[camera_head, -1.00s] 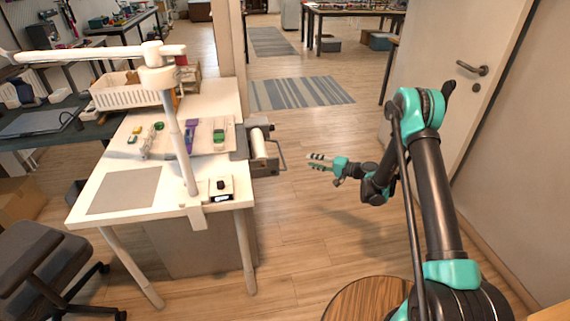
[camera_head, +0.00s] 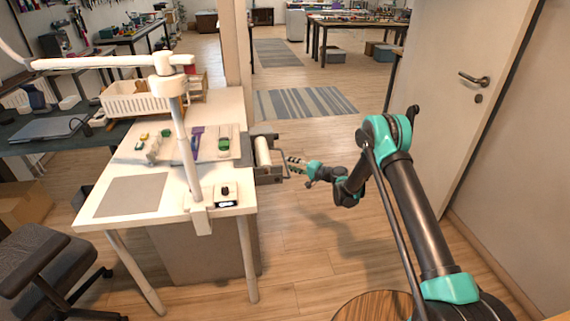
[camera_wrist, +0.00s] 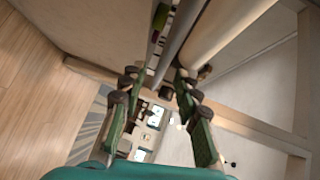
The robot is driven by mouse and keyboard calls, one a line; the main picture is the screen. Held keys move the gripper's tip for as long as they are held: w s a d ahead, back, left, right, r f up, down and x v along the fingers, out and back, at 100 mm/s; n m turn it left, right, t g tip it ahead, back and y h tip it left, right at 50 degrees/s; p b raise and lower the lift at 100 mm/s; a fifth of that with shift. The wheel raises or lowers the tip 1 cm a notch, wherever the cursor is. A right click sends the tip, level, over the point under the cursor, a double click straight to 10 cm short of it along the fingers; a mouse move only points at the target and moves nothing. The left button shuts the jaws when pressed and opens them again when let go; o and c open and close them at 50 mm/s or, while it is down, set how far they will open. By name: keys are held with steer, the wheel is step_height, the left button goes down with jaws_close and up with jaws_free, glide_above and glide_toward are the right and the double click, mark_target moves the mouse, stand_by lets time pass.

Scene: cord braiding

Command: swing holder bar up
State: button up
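The holder (camera_head: 267,170) is a grey unit with a pale roller (camera_head: 263,151) at the right end of the white table (camera_head: 222,179). The holder bar is a thin grey bar on its right side. In the wrist view the bar (camera_wrist: 178,48) runs down from the top edge between my finger tips, beside the thick pale roller (camera_wrist: 222,28). My gripper (camera_head: 291,163) is at the bar, right of the holder. In the wrist view its two green-padded fingers (camera_wrist: 158,80) stand apart, with the bar's lower end between or just beyond them. I cannot tell whether they touch it.
A white post with a horizontal arm (camera_head: 183,130) rises from the table's front edge. A small black-knobbed box (camera_head: 225,195) sits near the corner.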

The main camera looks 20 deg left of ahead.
steer(key=shift+x, duration=1.9)
steer(key=shift+c, duration=0.3)
jaws_close()
